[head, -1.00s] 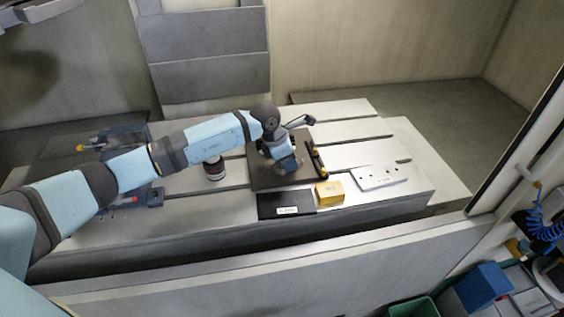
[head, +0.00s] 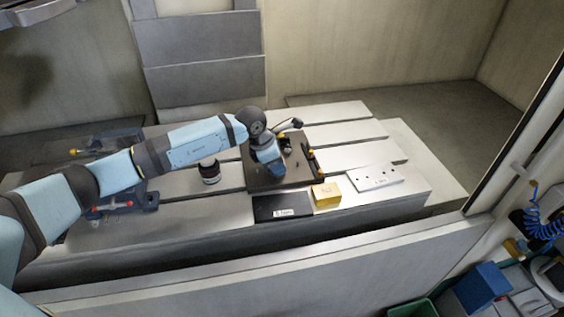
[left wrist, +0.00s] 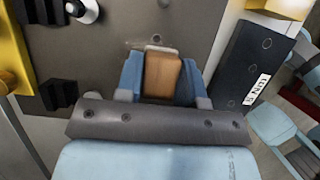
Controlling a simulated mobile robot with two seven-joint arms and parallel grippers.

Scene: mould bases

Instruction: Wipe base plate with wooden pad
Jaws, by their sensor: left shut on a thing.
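The dark base plate (head: 262,181) lies on the slotted metal table in the head view. It also fills much of the left wrist view (left wrist: 195,22). My left gripper (head: 276,170) is over the plate, pointing down. In the left wrist view its blue fingers (left wrist: 160,78) are shut on the brown wooden pad (left wrist: 162,73). The pad is at the plate's surface; I cannot tell for sure whether it touches. A faint mark shows on the plate just beyond the pad. My right gripper is not in view.
A black labelled block (head: 283,206) and a yellow box (head: 326,195) stand along the plate's front side. A white block with holes (head: 376,178) lies to the right. A dark jar (head: 209,171) stands left of the plate. Black and yellow clamp parts (head: 313,160) are at the plate's right edge.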

